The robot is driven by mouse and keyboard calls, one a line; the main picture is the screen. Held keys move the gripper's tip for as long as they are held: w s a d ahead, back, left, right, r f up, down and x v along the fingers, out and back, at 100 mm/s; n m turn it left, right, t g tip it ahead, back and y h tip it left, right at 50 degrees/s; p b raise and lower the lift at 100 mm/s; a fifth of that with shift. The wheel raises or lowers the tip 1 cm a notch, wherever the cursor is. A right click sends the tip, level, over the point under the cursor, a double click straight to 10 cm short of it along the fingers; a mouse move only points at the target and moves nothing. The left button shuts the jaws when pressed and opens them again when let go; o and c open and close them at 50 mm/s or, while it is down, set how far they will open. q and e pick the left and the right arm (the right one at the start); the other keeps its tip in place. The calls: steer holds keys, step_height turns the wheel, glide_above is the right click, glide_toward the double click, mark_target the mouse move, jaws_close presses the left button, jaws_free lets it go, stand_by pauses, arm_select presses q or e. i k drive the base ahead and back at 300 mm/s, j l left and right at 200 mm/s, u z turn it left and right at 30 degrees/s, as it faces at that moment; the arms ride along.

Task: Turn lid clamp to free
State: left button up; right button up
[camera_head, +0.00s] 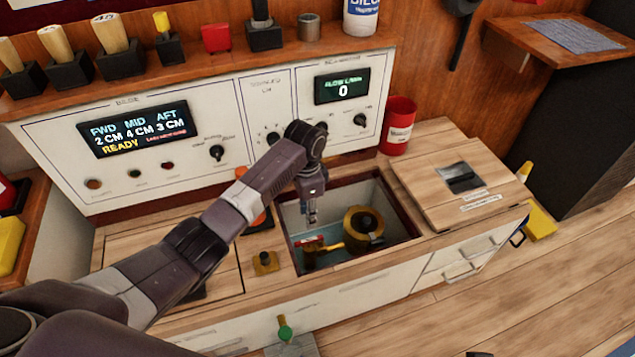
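My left gripper (312,218) points down over the open hatch (384,253) in the counter. Its fingers are small and look close together, but I cannot tell whether they are open or shut. A small brass clamp-like knob (265,262) sits on the counter just left of the opening, apart from the gripper. Inside the hatch are a round brass fitting (352,222) with a dark centre and a yellow lever (331,246). A red-tagged part (308,241) is beside them. I cannot tell for certain which part is the lid clamp. My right gripper is not in view.
A wooden lid (425,190) with a dark recessed handle lies right of the opening. A red can (398,126) stands behind it. The control panel (255,95) with displays and knobs rises behind the counter. My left arm covers much of the left counter.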

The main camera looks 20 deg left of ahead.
mark_target(376, 242)
steer(key=k, duration=1)
